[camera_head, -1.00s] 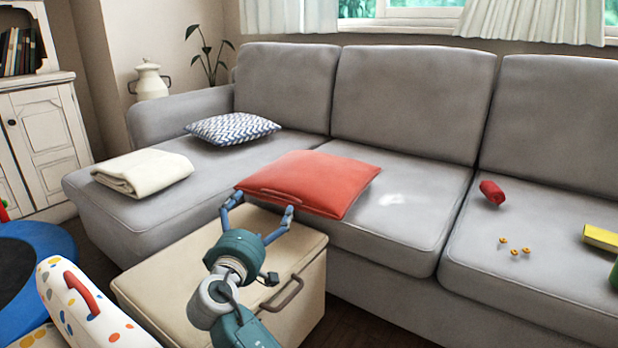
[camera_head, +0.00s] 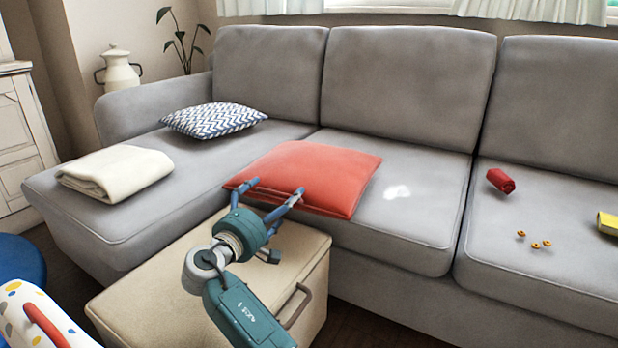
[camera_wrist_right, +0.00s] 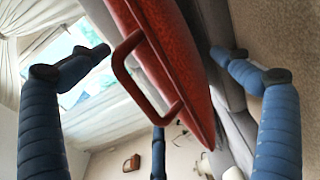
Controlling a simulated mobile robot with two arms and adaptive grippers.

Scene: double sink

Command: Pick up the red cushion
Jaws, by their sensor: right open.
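The red cushion (camera_head: 318,174) lies flat on the grey sofa, partly on the middle seat and at its front edge. My right gripper (camera_head: 272,190) is open at the cushion's near left edge, its blue fingers spread over or beside that edge. In the right wrist view the cushion (camera_wrist_right: 185,65) and its dark red strap handle (camera_wrist_right: 140,75) stand between the spread fingers (camera_wrist_right: 165,75). I cannot tell whether a finger touches the cushion. My left gripper is not in view.
A beige box (camera_head: 150,290) with a handle stands under my right arm, before the sofa (camera_head: 400,235). A patterned pillow (camera_head: 214,120) and a folded cream blanket (camera_head: 115,172) lie left. A red item (camera_head: 500,180), small yellow pieces (camera_head: 535,244) and a yellow block (camera_head: 607,223) lie right.

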